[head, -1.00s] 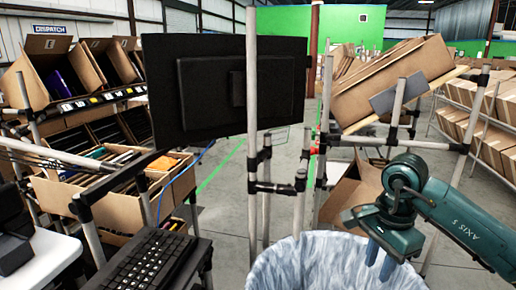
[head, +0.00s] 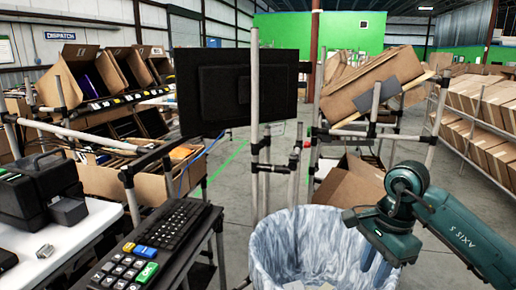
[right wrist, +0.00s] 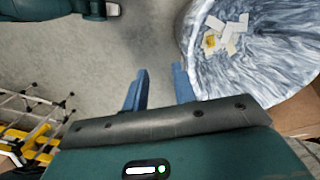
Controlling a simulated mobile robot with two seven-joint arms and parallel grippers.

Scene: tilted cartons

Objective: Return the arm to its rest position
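My right arm (head: 455,230), dark teal, comes in from the right edge in the head view. Its gripper (head: 376,265) points down beside the upper right rim of the lined bin (head: 300,240). In the right wrist view the two blue fingers (right wrist: 159,88) stand apart with bare grey floor showing between them, and nothing is held. The bin, with its crinkled pale liner, also shows at the upper right there (right wrist: 260,70), close to the right finger. My left gripper is in neither current view.
A monitor (head: 240,90) on a pole frame stands ahead. A keyboard (head: 165,232), a keypad (head: 122,268) and a black device (head: 40,185) are at the left. Tilted cartons (head: 370,85) stand behind the bin. Paper scraps (right wrist: 228,35) lie inside the bin.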

